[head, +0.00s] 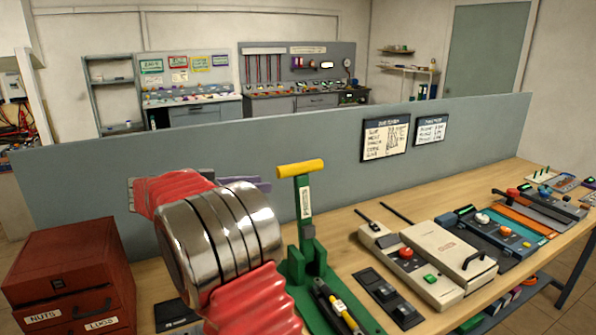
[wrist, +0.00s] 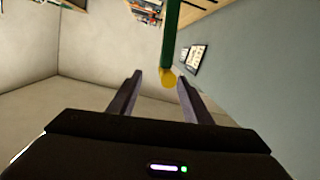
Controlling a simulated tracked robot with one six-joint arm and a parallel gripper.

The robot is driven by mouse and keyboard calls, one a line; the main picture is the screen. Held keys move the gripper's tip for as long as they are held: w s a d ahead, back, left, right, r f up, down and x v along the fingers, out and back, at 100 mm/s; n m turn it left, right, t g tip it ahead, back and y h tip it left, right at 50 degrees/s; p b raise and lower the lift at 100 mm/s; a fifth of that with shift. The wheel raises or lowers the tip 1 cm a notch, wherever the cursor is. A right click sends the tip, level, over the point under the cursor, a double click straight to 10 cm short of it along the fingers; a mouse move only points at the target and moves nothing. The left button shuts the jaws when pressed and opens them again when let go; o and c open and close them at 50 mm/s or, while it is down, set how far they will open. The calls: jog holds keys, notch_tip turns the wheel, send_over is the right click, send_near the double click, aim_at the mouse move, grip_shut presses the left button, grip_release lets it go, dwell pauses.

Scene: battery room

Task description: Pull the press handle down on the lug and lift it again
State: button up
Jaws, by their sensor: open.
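The green press (head: 306,262) stands on the bench with its lever upright. A yellow crossbar handle (head: 300,168) tops the lever. My gripper (head: 262,184) is just left of the handle in the head view, mostly hidden behind my arm. In the wrist view my gripper (wrist: 160,77) is open and empty, with its two fingers apart. The yellow handle end (wrist: 168,77) shows between the fingertips, nearer the right finger; the green lever (wrist: 171,35) runs up from it. I cannot tell whether it touches. The lug cannot be made out.
A red drawer cabinet (head: 70,262) stands at the left. A grey partition (head: 330,150) runs behind the press. A dark block (head: 388,297) and a beige device (head: 452,248) sit right of the press. A yellow-black tool (head: 337,307) lies on the press's green base.

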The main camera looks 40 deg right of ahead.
aim_at(298, 170)
jog(key=shift+w+d+r+m+g+h, duration=0.15)
jog(key=shift+w+m+h, duration=0.1)
jog(key=shift+w+m, duration=0.15)
jog(key=shift+w+d+f+m+g+h, duration=0.1)
jog(key=shift+w+m+g+h, duration=0.1)
jog(key=shift+w+m, duration=0.2)
jog(key=shift+w+d+r+m+g+h, duration=0.15)
jog(key=shift+w+m+h, duration=0.15)
jog(key=shift+w, duration=0.15)
jog(key=x, duration=1.3)
jog(key=shift+s+d+f, duration=0.1)
jog(key=shift+d+f, duration=0.05)
jog(key=shift+d, duration=0.2)
jog(key=shift+c, duration=0.6)
grip_shut()
jog(key=shift+d, duration=0.3)
jog(key=shift+a, duration=0.35)
